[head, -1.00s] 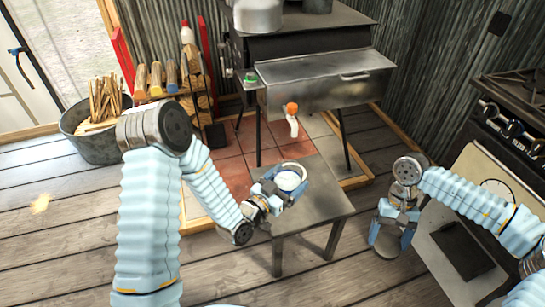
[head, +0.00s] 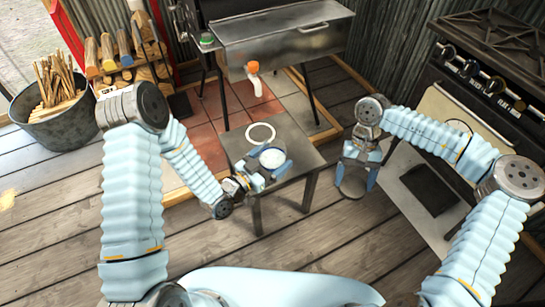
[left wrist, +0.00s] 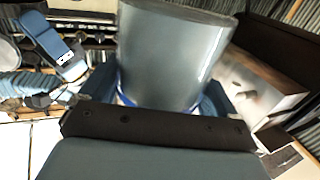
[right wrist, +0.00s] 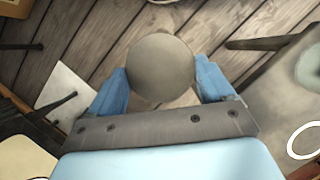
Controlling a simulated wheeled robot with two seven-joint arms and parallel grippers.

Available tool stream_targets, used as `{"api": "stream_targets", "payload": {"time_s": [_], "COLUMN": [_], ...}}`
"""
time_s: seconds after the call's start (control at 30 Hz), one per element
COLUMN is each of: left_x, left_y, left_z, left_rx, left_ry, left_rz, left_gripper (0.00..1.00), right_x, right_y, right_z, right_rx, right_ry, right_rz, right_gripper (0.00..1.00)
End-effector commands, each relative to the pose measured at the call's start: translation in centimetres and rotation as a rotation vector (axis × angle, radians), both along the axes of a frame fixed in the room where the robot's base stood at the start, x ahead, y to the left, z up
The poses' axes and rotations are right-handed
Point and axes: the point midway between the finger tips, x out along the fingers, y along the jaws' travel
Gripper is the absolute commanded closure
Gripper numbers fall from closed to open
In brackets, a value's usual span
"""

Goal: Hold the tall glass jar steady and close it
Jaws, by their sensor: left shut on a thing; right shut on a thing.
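The tall glass jar (head: 271,158) stands over the small grey table, with its round top facing up. My left gripper (head: 262,170) is shut on it from the left. In the left wrist view the jar (left wrist: 172,55) is a smoky, see-through cylinder between the two blue fingers. My right gripper (head: 355,178) is off the table's right side, apart from the jar. It is shut on a flat, round, grey-brown lid (right wrist: 160,68), which also shows in the head view (head: 350,189). The jar's base is hidden by the gripper.
A white ring (head: 261,133) lies on the small table (head: 300,158), just behind the jar. A metal stove with an orange-handled tap (head: 253,70) stands behind. A black cooker (head: 490,80) is at the right. A bucket of kindling (head: 55,110) is at the far left.

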Motion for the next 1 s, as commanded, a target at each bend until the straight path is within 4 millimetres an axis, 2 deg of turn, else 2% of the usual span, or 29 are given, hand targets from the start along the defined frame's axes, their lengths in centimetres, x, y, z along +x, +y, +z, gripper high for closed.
{"api": "stream_targets", "payload": {"time_s": [0.3, 0.6, 0.8, 1.0], "left_x": [0.0, 0.1, 0.1, 0.1], "left_y": [0.0, 0.0, 0.0, 0.0], "left_z": [0.2, 0.2, 0.2, 0.2], "left_rx": [-0.002, -0.002, -0.002, -0.002], "left_ry": [-0.004, -0.004, -0.004, -0.004], "left_rz": [0.000, 0.000, 0.000, 0.000], "left_gripper": [0.74, 0.74, 0.74, 0.74], "right_x": [3.8, 5.4, 5.5, 5.5], "right_y": [9.4, 18.3, 21.5, 22.4], "right_z": [5.9, 12.3, 14.7, 15.4], "right_rx": [0.002, 0.003, 0.000, -0.001], "right_ry": [-0.005, -0.003, 0.000, 0.002], "right_rz": [-0.536, -1.020, -1.195, -1.245], "right_gripper": [0.47, 0.47, 0.47, 0.47]}}
